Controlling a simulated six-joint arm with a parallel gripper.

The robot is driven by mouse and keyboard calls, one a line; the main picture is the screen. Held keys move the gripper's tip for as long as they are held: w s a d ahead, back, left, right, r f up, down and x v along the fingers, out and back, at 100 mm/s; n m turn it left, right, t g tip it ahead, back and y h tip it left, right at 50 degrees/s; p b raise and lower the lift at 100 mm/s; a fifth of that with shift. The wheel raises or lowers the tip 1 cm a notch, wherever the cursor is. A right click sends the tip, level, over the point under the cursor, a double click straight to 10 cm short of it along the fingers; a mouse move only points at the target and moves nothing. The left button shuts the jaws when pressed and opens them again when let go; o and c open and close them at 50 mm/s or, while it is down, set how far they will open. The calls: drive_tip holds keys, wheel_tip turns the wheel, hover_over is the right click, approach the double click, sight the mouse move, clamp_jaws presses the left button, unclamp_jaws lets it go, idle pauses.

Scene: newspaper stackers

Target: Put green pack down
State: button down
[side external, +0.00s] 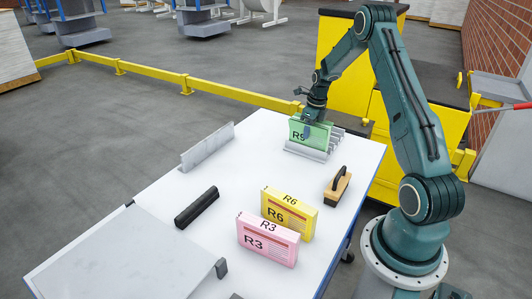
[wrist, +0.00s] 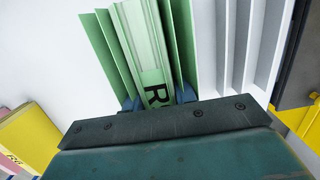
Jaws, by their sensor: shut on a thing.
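The green pack (side external: 311,134), marked R9, is upright at the far end of the white table, at a grey slotted rack (side external: 306,152). My gripper (side external: 306,112) is shut on its top from above. In the wrist view the green pack (wrist: 147,50) lies between the blue fingertips (wrist: 158,103), with thin green sheets or dividers on both sides of it. Grey-white rack fins (wrist: 240,45) stand to the right. I cannot tell whether the pack's bottom touches the rack base.
A yellow R6 pack (side external: 288,214) and a pink R3 pack (side external: 267,241) stand on the white table (side external: 235,170). A wooden brush (side external: 338,187), a black bar (side external: 197,206) and a grey angled plate (side external: 207,146) are also there. The table's middle is clear.

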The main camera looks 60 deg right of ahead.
drive_tip(key=shift+f, duration=0.85)
drive_tip(key=shift+f, duration=0.15)
drive_tip(key=c, duration=1.1)
unclamp_jaws()
drive_tip(key=r, duration=0.4)
drive_tip(key=s+r, duration=0.1)
drive_tip(key=r, duration=0.7)
drive_tip(key=shift+s, duration=0.35)
drive_tip(key=shift+r, duration=0.1)
